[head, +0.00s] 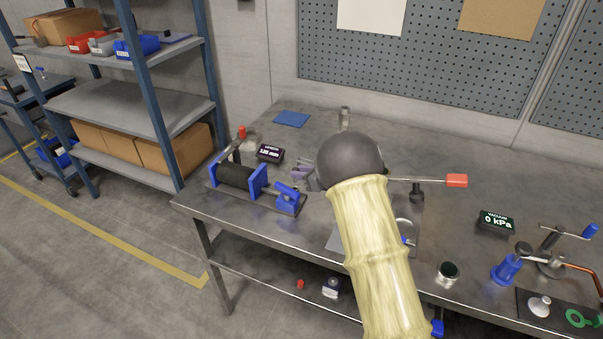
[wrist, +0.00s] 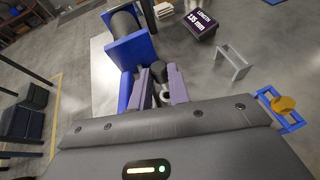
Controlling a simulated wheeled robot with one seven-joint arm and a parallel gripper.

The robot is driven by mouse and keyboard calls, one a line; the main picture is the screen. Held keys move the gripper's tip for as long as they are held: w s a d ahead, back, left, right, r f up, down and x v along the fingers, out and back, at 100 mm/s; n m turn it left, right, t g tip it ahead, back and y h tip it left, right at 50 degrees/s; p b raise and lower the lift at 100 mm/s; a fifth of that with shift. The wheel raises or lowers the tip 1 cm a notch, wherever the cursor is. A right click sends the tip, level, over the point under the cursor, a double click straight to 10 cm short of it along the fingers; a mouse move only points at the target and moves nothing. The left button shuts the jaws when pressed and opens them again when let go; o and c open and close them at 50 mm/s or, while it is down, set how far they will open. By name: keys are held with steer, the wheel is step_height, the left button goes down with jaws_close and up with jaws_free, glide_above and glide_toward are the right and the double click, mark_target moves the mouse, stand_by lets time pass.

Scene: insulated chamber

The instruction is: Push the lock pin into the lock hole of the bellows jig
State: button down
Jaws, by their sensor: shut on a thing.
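The bellows jig (head: 238,178) stands at the left end of the bench, with a black ribbed bellows between blue end plates. A blue block (head: 287,192) sits at the right end of its base. In the wrist view the bellows (wrist: 124,22) and a blue end plate (wrist: 130,50) lie just beyond my fingers. My gripper (head: 304,175) is close to the right end plate; its purple fingers also show in the wrist view (wrist: 161,88). They are shut on a small grey round-ended part (wrist: 165,97). I cannot tell whether it is the lock pin. The lock hole is not discernible.
A length display (head: 270,153) stands behind the jig and reads 135 mm in the wrist view (wrist: 203,22). A grey bracket (wrist: 232,62) stands to the right there. My arm hides the bench's middle. A vacuum display (head: 496,221) and blue-handled fittings (head: 508,268) stand at right.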

mark_target(296, 181)
steer(key=shift+f+b, duration=0.35)
steer(key=shift+f, duration=0.2)
steer(key=shift+f, duration=1.2)
stand_by(0.7)
steer(key=shift+s+a, duration=0.1)
steer(key=shift+f, duration=0.6)
stand_by(1.0)
steer(key=shift+f, duration=0.3)
stand_by(1.1)
steer(key=c, duration=1.2)
jaws_free()
steer(key=shift+d, duration=0.2)
steer(key=shift+c, duration=0.2)
